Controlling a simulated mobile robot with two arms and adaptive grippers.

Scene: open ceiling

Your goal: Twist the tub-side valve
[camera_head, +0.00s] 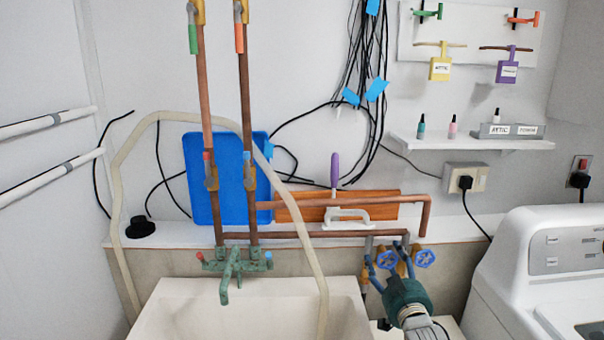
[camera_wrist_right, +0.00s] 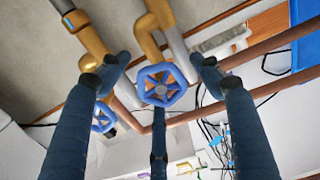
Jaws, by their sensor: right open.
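Two blue handwheel valves sit side by side on pipes right of the tub (camera_head: 265,292). The tub-side valve (camera_head: 386,259) is the left one in the head view; the other valve (camera_head: 425,258) is to its right. My right gripper (camera_head: 389,265) reaches up from below with its fingers around the tub-side valve. In the right wrist view the tub-side valve (camera_wrist_right: 161,86) lies between the spread dark blue fingers (camera_wrist_right: 160,64), with a gap on each side. The other valve (camera_wrist_right: 103,117) is left, beyond one finger. My left gripper is not in view.
Copper pipes (camera_head: 330,235) run along the ledge above the valves. A white washing machine (camera_head: 540,260) stands close on the right. A pale hose (camera_head: 290,200) loops into the tub, and a green faucet (camera_head: 231,270) is above it.

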